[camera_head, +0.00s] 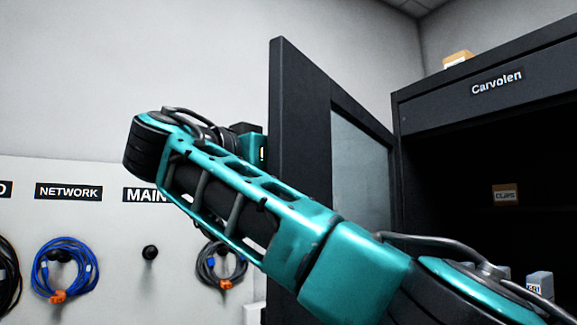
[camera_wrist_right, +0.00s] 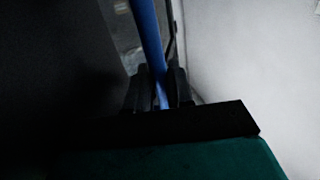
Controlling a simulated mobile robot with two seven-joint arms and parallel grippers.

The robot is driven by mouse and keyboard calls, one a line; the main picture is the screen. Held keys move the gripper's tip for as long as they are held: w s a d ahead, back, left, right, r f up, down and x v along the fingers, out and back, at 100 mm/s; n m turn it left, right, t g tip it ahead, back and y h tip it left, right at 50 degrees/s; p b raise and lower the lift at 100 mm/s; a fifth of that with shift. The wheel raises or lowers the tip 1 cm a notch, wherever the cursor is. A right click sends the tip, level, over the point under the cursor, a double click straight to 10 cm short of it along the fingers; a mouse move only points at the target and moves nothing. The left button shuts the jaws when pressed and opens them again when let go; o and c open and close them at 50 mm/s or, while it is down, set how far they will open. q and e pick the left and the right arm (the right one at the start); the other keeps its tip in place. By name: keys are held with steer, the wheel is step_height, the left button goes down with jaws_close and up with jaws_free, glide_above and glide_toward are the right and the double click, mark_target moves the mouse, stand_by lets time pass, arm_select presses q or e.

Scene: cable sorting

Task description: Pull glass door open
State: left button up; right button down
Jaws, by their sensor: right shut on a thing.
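The glass door (camera_head: 360,180) has a dark frame (camera_head: 300,130) and stands swung out from the dark cabinet (camera_head: 480,112), its interior exposed on the right. My right arm crosses in front of the door in the head view, with its wrist on the door's left side. In the right wrist view my right gripper (camera_wrist_right: 160,92) is shut on a blue bar (camera_wrist_right: 148,35), which looks like the door handle. The fingers sit on both sides of the bar. The gripper's fingers are hidden in the head view. My left gripper is in neither view.
A white wall panel (camera_head: 110,240) behind the door holds a blue cable coil (camera_head: 45,268), a dark coil (camera_head: 210,268) and a bare peg (camera_head: 150,252). A box (camera_head: 457,58) is on the cabinet top. A box labelled clips (camera_head: 506,195) is inside the cabinet.

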steer(key=shift+d, duration=0.1)
steer(key=c, duration=1.1)
jaws_free()
steer(key=shift+c, duration=0.2)
